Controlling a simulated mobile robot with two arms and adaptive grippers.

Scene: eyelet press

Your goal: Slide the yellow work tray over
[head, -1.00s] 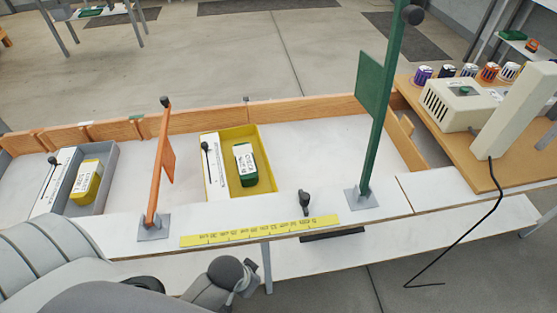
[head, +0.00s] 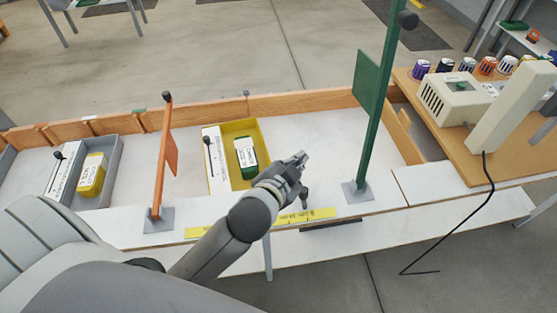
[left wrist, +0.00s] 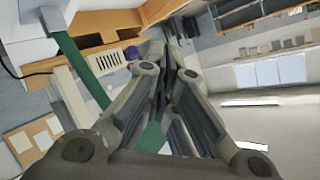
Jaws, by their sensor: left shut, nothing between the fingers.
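The yellow work tray (head: 257,131) lies on the white bench top in the head view, between the orange post and the green post. It holds a dark green box with a white label (head: 246,157) and a white card (head: 215,165) with a black knob. My left gripper (head: 302,160) is shut and empty, just right of the tray's near right corner; it looks raised above the bench. My left forearm hides part of the tray's near edge. In the left wrist view the shut fingers (left wrist: 170,65) point at the room. My right gripper is out of sight.
The orange post (head: 161,160) stands left of the tray and the green post (head: 373,110) right of it. A grey tray (head: 112,160) with a yellow box is further left. A yellow ruler (head: 320,214) lies along the front edge. Bench between tray and green post is clear.

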